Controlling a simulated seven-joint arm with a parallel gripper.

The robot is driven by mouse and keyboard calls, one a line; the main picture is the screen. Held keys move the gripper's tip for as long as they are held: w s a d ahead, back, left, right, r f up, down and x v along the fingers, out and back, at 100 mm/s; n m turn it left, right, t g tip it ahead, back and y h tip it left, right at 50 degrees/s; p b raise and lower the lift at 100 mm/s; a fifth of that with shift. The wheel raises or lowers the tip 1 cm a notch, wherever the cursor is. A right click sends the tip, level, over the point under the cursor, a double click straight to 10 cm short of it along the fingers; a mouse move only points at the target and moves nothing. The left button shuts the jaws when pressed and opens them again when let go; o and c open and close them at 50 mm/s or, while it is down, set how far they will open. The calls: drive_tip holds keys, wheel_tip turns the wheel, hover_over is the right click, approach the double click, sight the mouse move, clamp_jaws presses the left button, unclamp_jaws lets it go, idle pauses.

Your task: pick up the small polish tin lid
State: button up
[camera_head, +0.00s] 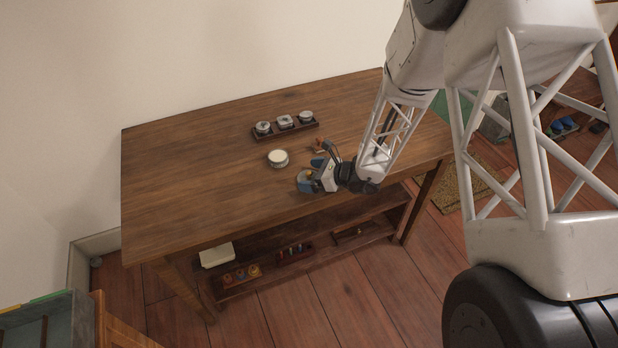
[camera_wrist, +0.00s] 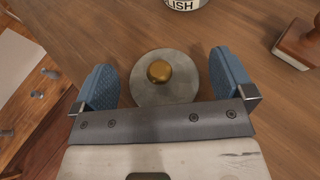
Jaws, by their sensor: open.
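The polish tin lid (camera_wrist: 148,88) is a round grey disc with a brass knob (camera_wrist: 158,70) on top. It lies on the wooden table (camera_head: 190,160) near its front edge. In the wrist view my gripper (camera_wrist: 172,82) is open, with one blue finger pad on each side of the lid and a gap on both sides. In the head view my gripper (camera_head: 305,180) is low over the tabletop and mostly hides the lid. A white tin (camera_head: 278,158) with dark lettering stands behind the lid; its lower part also shows in the wrist view (camera_wrist: 184,5).
A wooden-handled block (camera_wrist: 302,42) lies to the right of the lid. A dark tray (camera_head: 262,136) with several small tins stands farther back. The table's left half is clear. A lower shelf (camera_head: 300,241) holds a pale box (camera_head: 216,255) and small racks.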

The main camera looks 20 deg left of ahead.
drive_tip(key=shift+c, duration=0.5)
drive_tip(key=c, duration=0.7)
drive_tip(key=shift+f, duration=0.1)
drive_tip(key=shift+c, duration=0.5)
wheel_tip(320, 180, up, 2)
wheel_tip(320, 180, up, 2)
drive_tip(key=s+d+r, duration=0.1)
drive_tip(key=s+d, duration=0.8)
drive_tip(key=s, duration=0.4)
drive_tip(key=shift+d, duration=0.25)
drive_tip(key=shift+r, duration=0.1)
